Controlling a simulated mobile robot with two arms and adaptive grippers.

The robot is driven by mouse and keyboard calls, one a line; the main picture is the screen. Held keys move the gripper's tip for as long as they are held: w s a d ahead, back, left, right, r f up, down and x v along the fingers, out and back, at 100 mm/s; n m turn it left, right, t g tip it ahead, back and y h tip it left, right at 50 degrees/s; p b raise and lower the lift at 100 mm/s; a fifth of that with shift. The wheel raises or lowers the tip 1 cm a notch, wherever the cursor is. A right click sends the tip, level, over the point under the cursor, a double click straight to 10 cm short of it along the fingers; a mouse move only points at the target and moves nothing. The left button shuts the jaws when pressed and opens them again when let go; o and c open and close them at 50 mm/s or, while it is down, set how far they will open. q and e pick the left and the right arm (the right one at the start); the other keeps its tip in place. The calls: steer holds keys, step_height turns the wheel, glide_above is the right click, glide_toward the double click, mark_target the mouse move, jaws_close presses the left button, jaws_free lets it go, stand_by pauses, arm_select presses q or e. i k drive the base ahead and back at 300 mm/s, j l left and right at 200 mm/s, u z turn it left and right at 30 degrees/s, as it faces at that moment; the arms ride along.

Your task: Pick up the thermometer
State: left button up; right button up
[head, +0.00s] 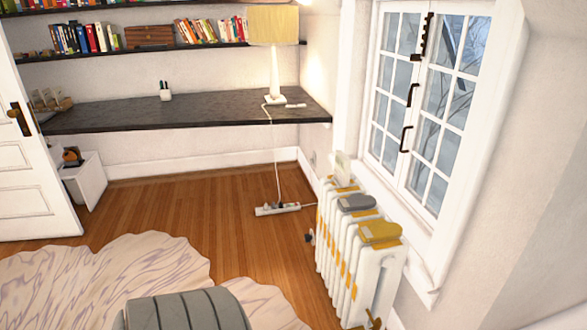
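I cannot pick out a thermometer for certain. Three small things sit on top of the white radiator (335,235) under the window: a pale upright one (342,166), a flat grey one (356,203) and a flat yellow one (380,232). They are too small to tell what each is. A small white item (296,105) lies by the lamp base on the dark desk. Neither of my grippers shows in the head view.
A lamp (273,25) stands on the dark desk (190,112). Its cord runs down to a power strip (277,209) on the floor. A grey ribbed seat-like thing (187,311) and a pale rug (110,270) lie in front. Wooden floor (215,200) is clear.

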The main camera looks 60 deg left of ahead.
mark_target(342, 169)
steer(key=u, duration=1.65)
steer(key=i+j+u, duration=0.35)
steer(key=i+j, duration=0.15)
steer(key=i+l, duration=0.05)
